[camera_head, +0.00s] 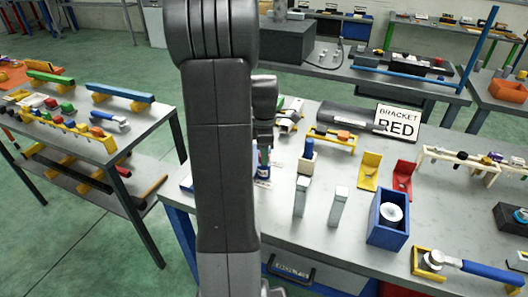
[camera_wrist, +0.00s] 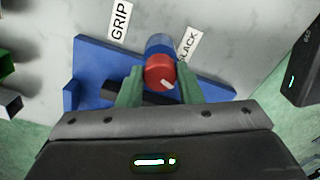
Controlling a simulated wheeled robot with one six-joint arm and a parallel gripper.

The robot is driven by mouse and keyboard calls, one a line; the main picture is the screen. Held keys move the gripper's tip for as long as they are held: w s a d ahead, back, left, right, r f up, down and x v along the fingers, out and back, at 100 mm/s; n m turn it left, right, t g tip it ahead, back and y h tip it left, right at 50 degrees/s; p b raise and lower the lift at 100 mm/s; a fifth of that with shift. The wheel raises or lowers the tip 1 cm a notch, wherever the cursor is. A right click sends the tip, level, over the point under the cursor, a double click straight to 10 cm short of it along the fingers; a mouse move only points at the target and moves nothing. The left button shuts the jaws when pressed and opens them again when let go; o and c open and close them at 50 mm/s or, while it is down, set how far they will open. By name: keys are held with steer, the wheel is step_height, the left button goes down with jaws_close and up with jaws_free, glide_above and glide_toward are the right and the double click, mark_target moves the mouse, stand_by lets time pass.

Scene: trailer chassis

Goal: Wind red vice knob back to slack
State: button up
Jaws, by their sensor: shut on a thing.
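The red vice knob (camera_wrist: 156,74) is in the middle of the wrist view, with a white pointer mark that points to the lower right, toward my gripper. My gripper (camera_wrist: 160,69) has its two green fingers on either side of the knob and is shut on it. Behind the knob is a blue cylindrical part, and the blue vice base (camera_wrist: 97,62) spreads below. A GRIP label (camera_wrist: 120,20) stands at upper left and a SLACK label (camera_wrist: 188,45), partly covered, at upper right. In the head view my arm hides most of the vice.
On the grey bench in the head view, two upright metal posts (camera_head: 301,196) and a blue box (camera_head: 387,225) stand right of my gripper. A BRACKET RED sign (camera_head: 398,122) stands behind. A dark block (camera_wrist: 303,65) is at the wrist view's right edge.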

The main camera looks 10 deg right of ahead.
steer(key=n, duration=0.3)
steer(key=shift+n, duration=0.5)
steer(key=o, duration=1)
step_height(320, 180, up, 14)
steer(key=shift+f, duration=0.1)
steer(key=shift+f, duration=0.15)
step_height(320, 180, down, 14)
steer(key=shift+r, duration=0.2)
stand_by(0.4)
